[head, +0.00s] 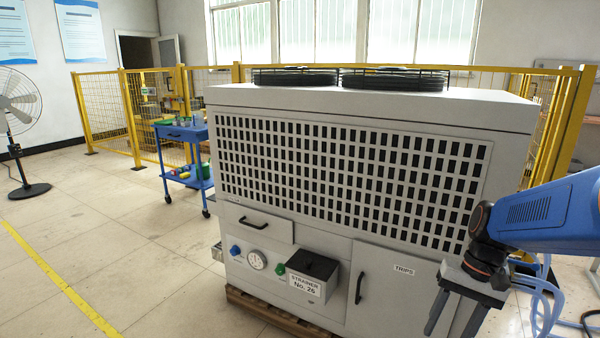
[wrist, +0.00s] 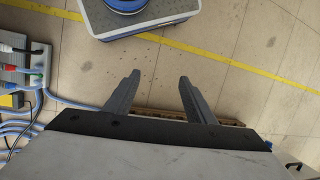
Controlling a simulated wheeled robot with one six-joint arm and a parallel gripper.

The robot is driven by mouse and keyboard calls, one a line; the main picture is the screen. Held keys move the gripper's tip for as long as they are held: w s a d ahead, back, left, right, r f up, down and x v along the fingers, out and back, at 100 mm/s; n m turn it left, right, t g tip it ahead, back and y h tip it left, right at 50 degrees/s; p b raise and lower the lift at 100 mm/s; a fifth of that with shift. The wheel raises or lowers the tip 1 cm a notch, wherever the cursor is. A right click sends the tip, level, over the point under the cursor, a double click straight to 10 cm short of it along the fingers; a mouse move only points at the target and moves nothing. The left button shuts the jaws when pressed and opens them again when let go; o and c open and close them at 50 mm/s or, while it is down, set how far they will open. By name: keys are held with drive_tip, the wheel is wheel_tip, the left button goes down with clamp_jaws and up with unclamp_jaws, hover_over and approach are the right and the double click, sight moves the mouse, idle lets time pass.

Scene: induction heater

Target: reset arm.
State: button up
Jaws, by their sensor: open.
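My gripper (head: 453,314) is at the right of the head view, in front of the right part of the large grey machine (head: 285,92). Its two dark fingers point down and stand apart with nothing between them. In the wrist view my gripper (wrist: 158,97) is also open and empty, above the tiled floor and a strip of wooden pallet. My blue arm reaches in from the right edge of the head view.
The machine has a TRIPS door (head: 390,290), a black handle (head: 359,287), a gauge (head: 257,260) and a STRAINER box (head: 312,275). Blue hoses (head: 540,300) hang at the right. A blue cart (head: 184,150) and a fan (head: 18,115) stand left. Floor at left is clear.

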drive_tip(key=s+a+r+n+t+h, duration=0.3)
drive_tip(key=s+r+t, duration=0.3)
drive_tip(key=s, duration=0.3)
drive_tip(key=shift+a+n+t, duration=0.25)
drive_tip(key=shift+n+t, duration=0.05)
drive_tip(key=shift+n, duration=0.5)
drive_tip(key=shift+c, duration=0.3)
